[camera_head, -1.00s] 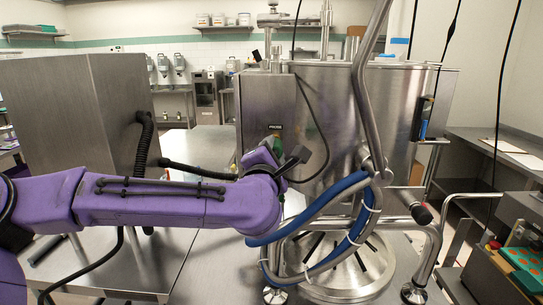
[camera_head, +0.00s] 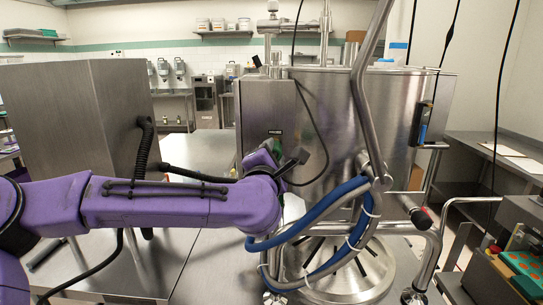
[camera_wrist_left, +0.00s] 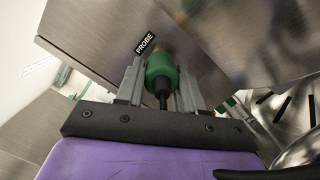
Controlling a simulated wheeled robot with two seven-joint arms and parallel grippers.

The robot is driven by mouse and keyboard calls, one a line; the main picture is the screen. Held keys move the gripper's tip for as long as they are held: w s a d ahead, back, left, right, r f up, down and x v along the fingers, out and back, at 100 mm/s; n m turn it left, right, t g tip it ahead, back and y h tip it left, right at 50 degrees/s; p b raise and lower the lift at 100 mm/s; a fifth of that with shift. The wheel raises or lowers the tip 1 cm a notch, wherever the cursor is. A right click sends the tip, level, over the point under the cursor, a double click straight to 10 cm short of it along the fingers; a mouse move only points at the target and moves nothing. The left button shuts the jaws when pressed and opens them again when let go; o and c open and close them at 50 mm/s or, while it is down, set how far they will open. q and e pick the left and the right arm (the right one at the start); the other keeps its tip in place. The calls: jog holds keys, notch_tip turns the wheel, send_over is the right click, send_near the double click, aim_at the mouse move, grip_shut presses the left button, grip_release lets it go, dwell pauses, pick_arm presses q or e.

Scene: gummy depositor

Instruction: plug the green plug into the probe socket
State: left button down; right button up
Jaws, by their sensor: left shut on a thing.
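The green plug (camera_wrist_left: 160,68) is between the two grey fingers of my left gripper (camera_wrist_left: 160,82), with its black cable end toward the wrist. The gripper is shut on it. The plug's front points at the steel box beside the PROBE label (camera_wrist_left: 145,43). A dull brass-coloured round part, apparently the probe socket (camera_wrist_left: 161,48), shows just beyond the plug. I cannot tell whether the plug is seated in it. In the head view, my left gripper (camera_head: 270,150) is at the box front just below the label (camera_head: 275,132), and my purple wrist mostly hides the plug. My right gripper is not in view.
The steel box (camera_head: 262,112) is beside the large steel hopper (camera_head: 385,105). Blue hoses (camera_head: 310,218) and a steel pipe (camera_head: 362,90) are close to the right of my wrist. A black cable (camera_head: 320,130) hangs by the box. A steel cabinet (camera_head: 65,120) stands at left.

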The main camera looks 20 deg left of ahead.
pick_arm(q)
jog(key=shift+w, duration=0.15)
jog(key=c, duration=0.6)
grip_release()
jog(key=s+b, duration=0.1)
jog(key=s, duration=0.2)
jog(key=s+d+b, duration=0.1)
jog(key=s+b, duration=0.1)
jog(key=s, duration=0.2)
jog(key=s+f+b, duration=0.1)
jog(key=s, duration=0.2)
jog(key=shift+s+d, duration=0.2)
jog(key=shift+d, duration=0.1)
